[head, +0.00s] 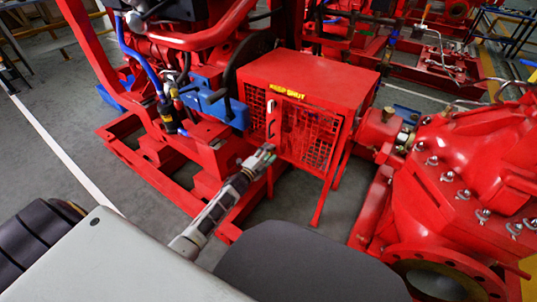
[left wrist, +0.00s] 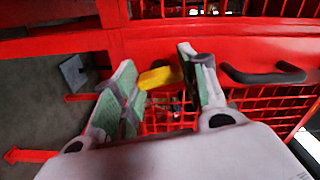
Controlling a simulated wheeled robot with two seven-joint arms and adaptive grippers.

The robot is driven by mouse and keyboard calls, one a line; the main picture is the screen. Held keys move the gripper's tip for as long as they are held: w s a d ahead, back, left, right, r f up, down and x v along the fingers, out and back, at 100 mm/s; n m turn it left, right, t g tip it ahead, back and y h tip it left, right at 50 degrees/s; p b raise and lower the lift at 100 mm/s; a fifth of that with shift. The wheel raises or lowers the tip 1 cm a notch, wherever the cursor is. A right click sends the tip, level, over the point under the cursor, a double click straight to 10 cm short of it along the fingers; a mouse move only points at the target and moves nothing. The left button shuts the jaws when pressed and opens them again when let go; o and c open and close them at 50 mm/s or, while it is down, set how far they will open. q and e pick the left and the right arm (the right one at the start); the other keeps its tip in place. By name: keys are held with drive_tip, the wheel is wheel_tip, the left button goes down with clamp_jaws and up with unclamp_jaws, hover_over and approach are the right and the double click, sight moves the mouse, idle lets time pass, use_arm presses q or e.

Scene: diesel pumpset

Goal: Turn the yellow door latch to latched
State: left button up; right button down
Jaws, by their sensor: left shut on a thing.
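The yellow door latch (left wrist: 160,77) shows in the left wrist view as a short bar between my left gripper's fingers, in front of the red mesh door. My left gripper (left wrist: 157,62) is shut on it, one green-padded finger on each side. The latch lies slightly tilted across the gap in that view; its pivot is not clear. In the head view my left gripper (head: 266,155) is at the left part of the red guard box's (head: 310,75) mesh door (head: 308,135), and hides the latch. My right gripper is not in view.
A dark door handle (left wrist: 262,75) sits beside the gripper in the left wrist view. A yellow "KEEP SHUT" label (head: 288,90) is above the door. A red pump (head: 465,170) stands to the right, a blue part (head: 215,100) to the left. Red base rails surround the box.

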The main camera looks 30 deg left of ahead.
use_arm(q)
drive_tip(key=shift+m, duration=1.4)
drive_tip(key=o, duration=1)
drive_tip(key=shift+c, duration=0.2)
drive_tip(key=shift+o, duration=0.3)
drive_tip(key=shift+s, duration=0.1)
drive_tip(key=s+a, duration=0.1)
drive_tip(key=s, duration=1)
drive_tip(key=shift+s+a, duration=0.35)
